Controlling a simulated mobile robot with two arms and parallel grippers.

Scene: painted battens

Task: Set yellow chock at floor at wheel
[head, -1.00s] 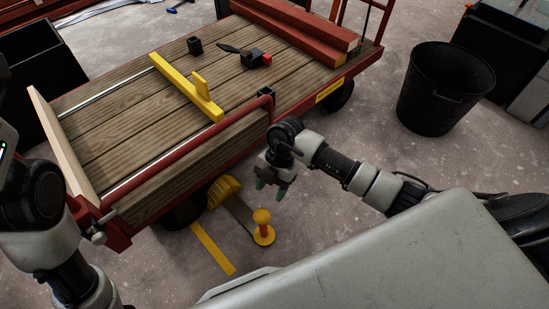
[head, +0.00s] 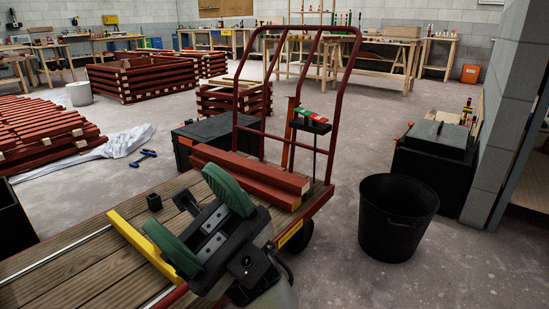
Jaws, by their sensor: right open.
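My right gripper (head: 200,220) is large in the foreground of the head view, in front of the cart's deck. Its two green-padded fingers are spread apart with nothing between them. The yellow chock does not show in this view. One dark cart wheel (head: 301,237) shows under the cart's right end. The wheel at the cart's near left is out of view. My left gripper is not in view.
A red rail handle (head: 345,95) rises behind. A black bin (head: 395,215) stands right.

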